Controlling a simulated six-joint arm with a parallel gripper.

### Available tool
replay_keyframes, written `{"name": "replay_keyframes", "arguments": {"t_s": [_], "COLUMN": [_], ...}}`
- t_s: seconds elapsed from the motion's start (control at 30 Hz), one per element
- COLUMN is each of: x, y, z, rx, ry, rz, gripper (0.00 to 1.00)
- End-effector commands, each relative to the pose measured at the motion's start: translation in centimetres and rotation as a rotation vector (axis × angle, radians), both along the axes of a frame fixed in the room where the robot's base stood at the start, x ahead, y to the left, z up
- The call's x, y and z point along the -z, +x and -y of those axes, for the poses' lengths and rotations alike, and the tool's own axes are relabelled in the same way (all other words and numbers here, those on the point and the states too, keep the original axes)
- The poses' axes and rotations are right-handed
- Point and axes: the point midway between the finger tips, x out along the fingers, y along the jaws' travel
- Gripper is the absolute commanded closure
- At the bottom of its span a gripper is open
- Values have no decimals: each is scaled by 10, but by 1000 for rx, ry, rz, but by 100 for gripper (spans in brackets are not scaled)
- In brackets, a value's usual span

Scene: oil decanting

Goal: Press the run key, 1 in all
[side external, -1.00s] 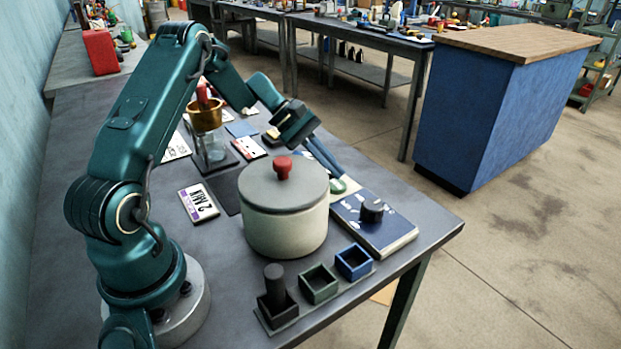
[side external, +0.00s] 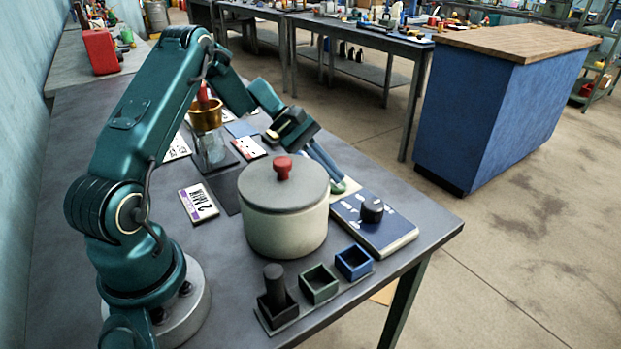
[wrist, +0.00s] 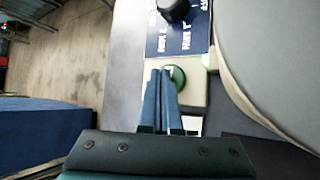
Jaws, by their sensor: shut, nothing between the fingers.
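The run key is a round green button (wrist: 178,75) on the pale end of the blue control panel (side external: 378,222). My gripper (wrist: 160,72) is shut and empty, its two blue fingers side by side. In the wrist view the fingertips overlap the left edge of the green key. In the side external view the gripper (side external: 341,181) reaches down to the panel's far end and hides most of the key. I cannot tell whether the tips touch it. The panel also carries a black knob (side external: 372,210), which shows in the wrist view (wrist: 174,8).
A lidded pale pot (side external: 285,220) with a red knob stands close beside the panel. Small open boxes (side external: 319,284) sit at the table's front.

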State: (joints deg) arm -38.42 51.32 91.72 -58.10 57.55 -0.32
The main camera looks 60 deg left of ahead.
Motion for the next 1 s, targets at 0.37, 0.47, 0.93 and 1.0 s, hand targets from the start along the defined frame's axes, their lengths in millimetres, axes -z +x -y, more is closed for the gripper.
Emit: {"name": "replay_keyframes", "arguments": {"t_s": [0.37,0.47,0.93,1.0], "x": [5,5,-5,-8], "y": [0,0,0,0], "z": [0,0,0,0], "rx": [0,1,0,0], "ry": [-1,-1,0,0], "rz": [-1,-1,1,1], "gripper": [100,100,100,100]}}
